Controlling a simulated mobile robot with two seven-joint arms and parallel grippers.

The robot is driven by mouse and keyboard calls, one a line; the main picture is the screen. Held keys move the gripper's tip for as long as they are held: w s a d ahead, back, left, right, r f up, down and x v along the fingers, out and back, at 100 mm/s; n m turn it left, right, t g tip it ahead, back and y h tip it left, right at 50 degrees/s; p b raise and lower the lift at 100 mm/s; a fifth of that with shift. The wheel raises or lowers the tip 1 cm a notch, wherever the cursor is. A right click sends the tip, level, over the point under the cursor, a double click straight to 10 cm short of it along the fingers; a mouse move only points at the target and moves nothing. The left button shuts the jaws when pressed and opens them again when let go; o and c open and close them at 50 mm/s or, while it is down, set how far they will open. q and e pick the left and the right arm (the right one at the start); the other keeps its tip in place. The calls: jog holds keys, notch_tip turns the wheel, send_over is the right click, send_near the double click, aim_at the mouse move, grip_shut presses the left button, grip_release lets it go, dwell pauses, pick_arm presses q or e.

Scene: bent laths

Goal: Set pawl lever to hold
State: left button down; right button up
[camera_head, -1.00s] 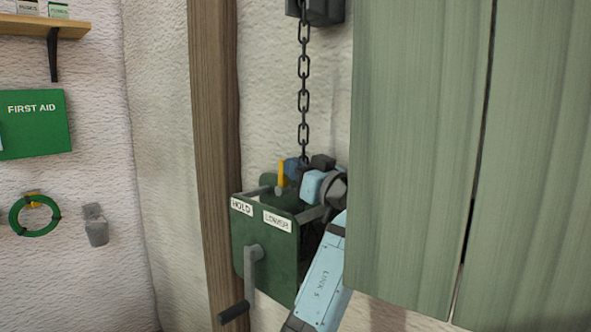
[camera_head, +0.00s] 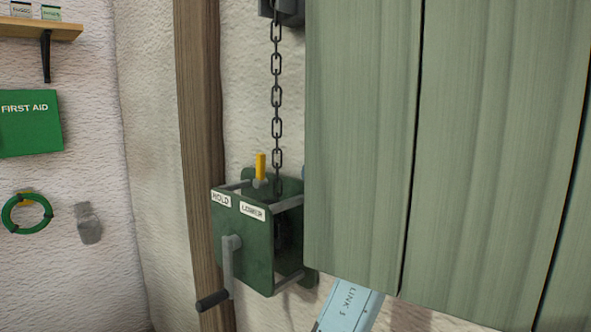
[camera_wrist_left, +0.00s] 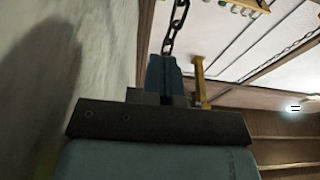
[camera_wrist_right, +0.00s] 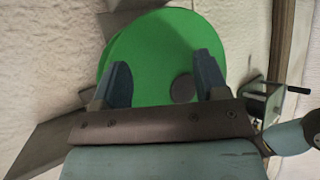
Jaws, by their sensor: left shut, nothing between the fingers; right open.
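The green winch box (camera_head: 245,245) is fixed by the wooden post, with a HOLD label (camera_head: 221,200) at left and a LOWER label (camera_head: 252,212) at right. The yellow lever (camera_head: 261,166) stands nearly upright above it, nearer the LOWER side. No gripper shows in the head view. In the left wrist view my left gripper (camera_wrist_left: 164,72) is shut and empty, below a chain (camera_wrist_left: 176,25). A yellow bar (camera_wrist_left: 199,80) rises right of its fingers; I cannot be sure it is the lever. My right gripper (camera_wrist_right: 157,80) is open and empty before a green disc (camera_wrist_right: 165,50).
A crank (camera_head: 228,265) sticks out of the box front. The chain (camera_head: 277,90) hangs into the box. Large green boards (camera_head: 365,150) close off the right side, partly covering my arm link (camera_head: 350,306). A first aid box (camera_head: 30,122) and green ring (camera_head: 27,213) hang at left.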

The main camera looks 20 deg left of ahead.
pick_arm(q)
jog(key=shift+r+v, duration=0.25)
jog(key=shift+v, duration=0.8)
